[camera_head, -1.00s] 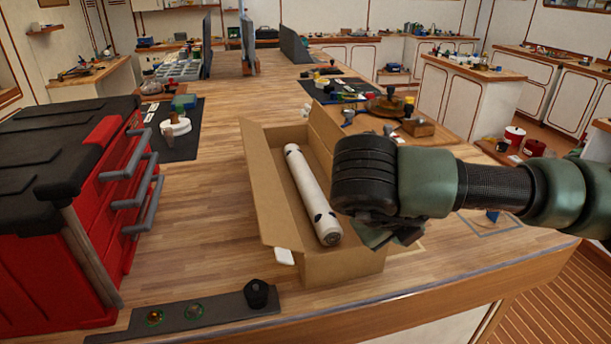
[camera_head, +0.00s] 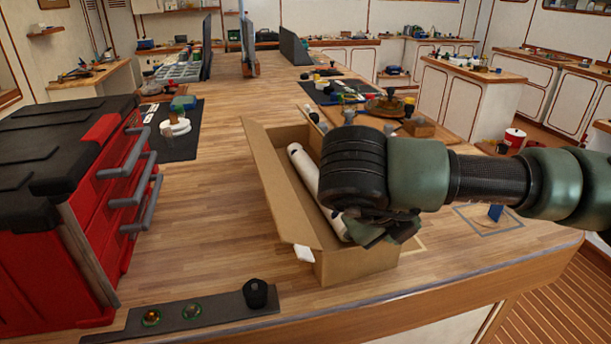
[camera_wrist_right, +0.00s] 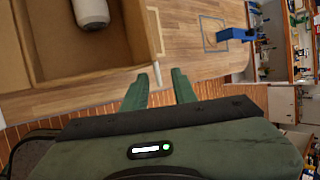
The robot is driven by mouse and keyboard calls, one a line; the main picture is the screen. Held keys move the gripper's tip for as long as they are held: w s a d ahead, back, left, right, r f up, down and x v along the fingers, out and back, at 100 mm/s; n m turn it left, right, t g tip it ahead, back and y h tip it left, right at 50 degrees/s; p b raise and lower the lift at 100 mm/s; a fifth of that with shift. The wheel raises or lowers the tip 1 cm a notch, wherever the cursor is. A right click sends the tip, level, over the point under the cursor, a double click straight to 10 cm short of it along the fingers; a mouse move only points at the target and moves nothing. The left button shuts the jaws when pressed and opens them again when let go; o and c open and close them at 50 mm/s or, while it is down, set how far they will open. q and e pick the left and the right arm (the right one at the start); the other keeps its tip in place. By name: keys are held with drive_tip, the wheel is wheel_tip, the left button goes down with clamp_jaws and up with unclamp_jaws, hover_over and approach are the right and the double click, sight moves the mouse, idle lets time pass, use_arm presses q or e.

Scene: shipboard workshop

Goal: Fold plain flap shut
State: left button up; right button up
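An open cardboard box (camera_head: 352,267) stands on the wooden bench with a white cylinder (camera_head: 304,170) lying in it. Its long left flap (camera_head: 262,175) is spread outward; a white tab (camera_head: 304,254) shows at that flap's near end. My right gripper (camera_head: 385,237) is over the box's right side and hides the right flap and part of the cylinder. In the right wrist view its two green fingers (camera_wrist_right: 158,88) are apart, with the box's edge (camera_wrist_right: 155,35) close to the left finger; contact is unclear. My left gripper is out of view.
A red tool chest (camera_head: 100,220) stands at the left. A dark strip (camera_head: 215,309) with small round parts lies at the front edge. A blue object (camera_head: 495,212) sits in a marked square at the right. The bench left of the box is clear.

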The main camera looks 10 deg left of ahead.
drive_tip(key=shift+s, duration=0.15)
drive_tip(key=s+r+p, duration=0.1)
drive_tip(key=s+r, duration=0.3)
drive_tip(key=r, duration=0.1)
drive_tip(key=shift+s+d+r+p, duration=0.25)
drive_tip(key=shift+s+p, duration=0.05)
idle(0.9)
idle(0.3)
